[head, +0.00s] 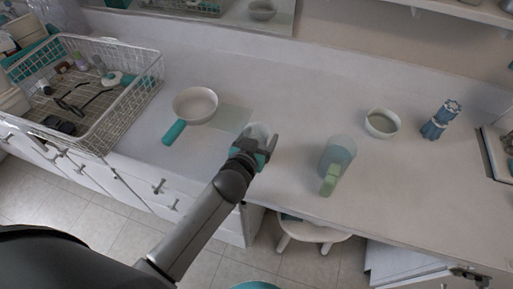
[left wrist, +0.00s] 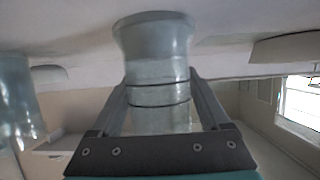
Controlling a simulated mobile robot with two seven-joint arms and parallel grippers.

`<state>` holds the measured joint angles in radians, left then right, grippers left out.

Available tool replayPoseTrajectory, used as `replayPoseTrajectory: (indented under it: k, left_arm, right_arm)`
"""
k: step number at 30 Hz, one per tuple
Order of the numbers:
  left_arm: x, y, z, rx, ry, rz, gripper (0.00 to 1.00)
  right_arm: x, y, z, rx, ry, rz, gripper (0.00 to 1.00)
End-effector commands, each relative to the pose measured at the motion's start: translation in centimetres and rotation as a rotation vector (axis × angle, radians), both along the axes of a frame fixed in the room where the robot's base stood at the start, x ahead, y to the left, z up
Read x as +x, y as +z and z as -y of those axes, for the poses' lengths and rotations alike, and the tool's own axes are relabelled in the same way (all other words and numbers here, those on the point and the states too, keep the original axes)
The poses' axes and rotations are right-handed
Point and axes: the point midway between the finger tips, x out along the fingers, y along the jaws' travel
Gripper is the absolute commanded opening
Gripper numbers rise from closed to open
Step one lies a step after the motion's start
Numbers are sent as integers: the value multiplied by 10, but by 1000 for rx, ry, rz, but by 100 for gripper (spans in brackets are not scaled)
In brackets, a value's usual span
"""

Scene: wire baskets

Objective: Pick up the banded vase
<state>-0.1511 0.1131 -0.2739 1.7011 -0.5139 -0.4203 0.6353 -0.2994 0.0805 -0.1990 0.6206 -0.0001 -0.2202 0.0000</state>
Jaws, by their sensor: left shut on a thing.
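The banded vase (left wrist: 158,72) is pale grey-green glass with thin dark bands and a wider flared end. It stands between the two fingers of my left gripper (left wrist: 160,110), which is shut on it. In the head view the vase (head: 261,131) shows only in part, since my left gripper (head: 262,145) covers much of it near the counter's front edge. I cannot tell whether the vase touches the counter. My right gripper is not in view.
A white pan (head: 195,104) with a teal handle lies left of the vase. A glass pitcher (head: 338,156) with a green handle stands to its right. A wire basket (head: 128,100) stands at far left.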

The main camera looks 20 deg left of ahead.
Motion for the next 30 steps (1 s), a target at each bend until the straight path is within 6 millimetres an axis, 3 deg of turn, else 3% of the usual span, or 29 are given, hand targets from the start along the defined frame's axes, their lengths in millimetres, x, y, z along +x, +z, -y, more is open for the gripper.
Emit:
replayPoseTrajectory:
  k: [6, 17, 23, 30]
  left_arm:
    - [0, 1, 0, 0, 0, 1, 14]
    - [0, 8, 0, 1, 0, 3, 14]
    - [0, 38, 0, 2, -1, 5, 14]
    - [1, 106, 0, -1, -1, 8, 14]
  right_arm:
    - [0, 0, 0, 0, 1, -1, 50]
    - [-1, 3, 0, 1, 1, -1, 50]
    - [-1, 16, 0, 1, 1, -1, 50]
    - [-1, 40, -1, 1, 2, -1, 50]
